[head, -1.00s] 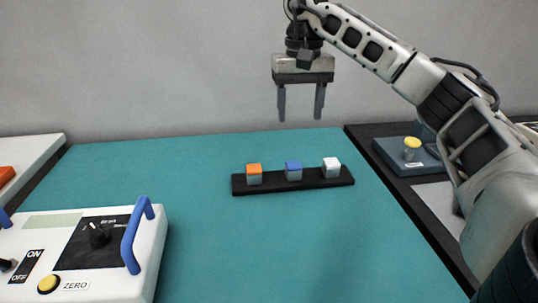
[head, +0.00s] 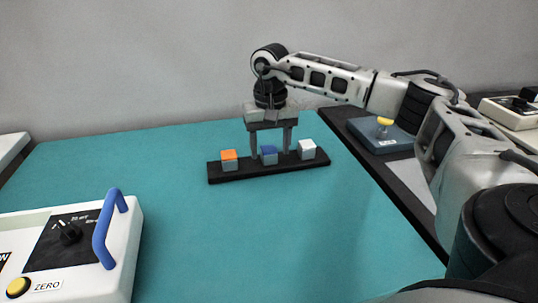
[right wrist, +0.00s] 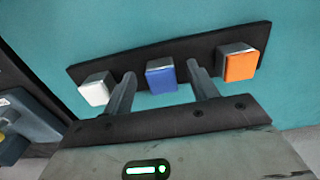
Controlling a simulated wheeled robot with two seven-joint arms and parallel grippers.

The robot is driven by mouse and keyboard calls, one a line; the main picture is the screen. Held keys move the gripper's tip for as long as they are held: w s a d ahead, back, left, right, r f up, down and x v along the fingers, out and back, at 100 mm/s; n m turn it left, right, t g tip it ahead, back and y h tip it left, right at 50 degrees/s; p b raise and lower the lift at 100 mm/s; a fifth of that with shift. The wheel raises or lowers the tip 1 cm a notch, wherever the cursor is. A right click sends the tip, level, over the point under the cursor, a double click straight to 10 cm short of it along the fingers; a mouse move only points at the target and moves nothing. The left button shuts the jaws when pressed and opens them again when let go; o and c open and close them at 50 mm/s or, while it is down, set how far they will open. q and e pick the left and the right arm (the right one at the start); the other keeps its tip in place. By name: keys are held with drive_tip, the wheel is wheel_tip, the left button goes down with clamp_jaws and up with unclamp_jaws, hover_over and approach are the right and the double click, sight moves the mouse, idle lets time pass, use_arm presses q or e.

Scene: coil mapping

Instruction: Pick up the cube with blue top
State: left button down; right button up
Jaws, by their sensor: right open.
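The cube with blue top (head: 268,154) sits in the middle of a black strip (head: 240,176), between a cube with orange top (head: 229,158) and a cube with white top (head: 307,149). My right gripper (head: 271,156) is open and points down at the blue-topped cube, with nothing held. In the right wrist view the blue-topped cube (right wrist: 161,76) lies between the two fingers (right wrist: 164,82), with gaps on both sides. The orange-topped cube (right wrist: 241,66) and white-topped cube (right wrist: 96,90) are outside the fingers. My left gripper is not in view.
A white control box (head: 120,255) with a blue handle (head: 106,230) and a ZERO button stands at the front left. A blue-grey box with a yellow knob (head: 384,122) is at the right. The teal mat (head: 230,230) in front of the strip is clear.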

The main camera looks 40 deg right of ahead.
drive_tip(key=shift+f, duration=0.95)
drive_tip(key=shift+c, duration=0.4)
drive_tip(key=c, duration=1)
drive_tip(key=shift+r, duration=0.1)
